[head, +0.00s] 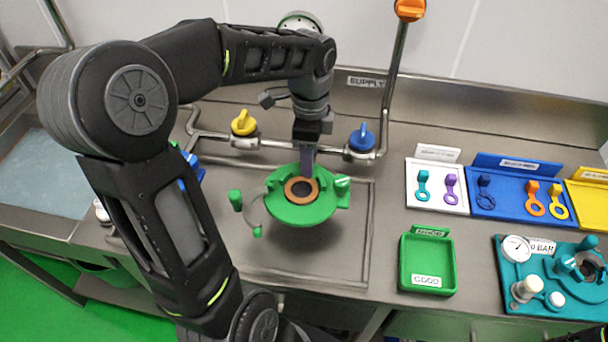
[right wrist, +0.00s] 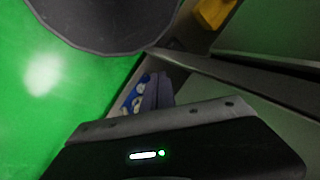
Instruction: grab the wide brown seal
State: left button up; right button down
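A wide brown ring, which looks like the brown seal (head: 301,190), sits in the middle of a green round fitting (head: 301,213) with a dark opening inside the ring. My left gripper (head: 307,166) points down at the far edge of the ring. Its fingers appear as one narrow grey shape, so their gap is hidden, and I cannot tell whether they touch the seal. In the right wrist view, my right gripper (right wrist: 154,92) shows only partly, with grey finger shapes close together; its opening is unclear.
A green tray (head: 428,286) stands right of the fitting. White (head: 436,207), blue (head: 509,212) and yellow (head: 594,211) trays lie behind it; small coloured rings show on the white and blue ones. A teal gauge fixture (head: 548,308) is at the right. Pipes with yellow (head: 243,124) and blue (head: 362,138) valves run behind.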

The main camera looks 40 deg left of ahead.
pick_arm(q)
grip_shut()
dwell(0.4)
jog(key=shift+r, duration=0.1)
notch_tip(320, 180, up, 10)
dwell(0.6)
dwell(0.5)
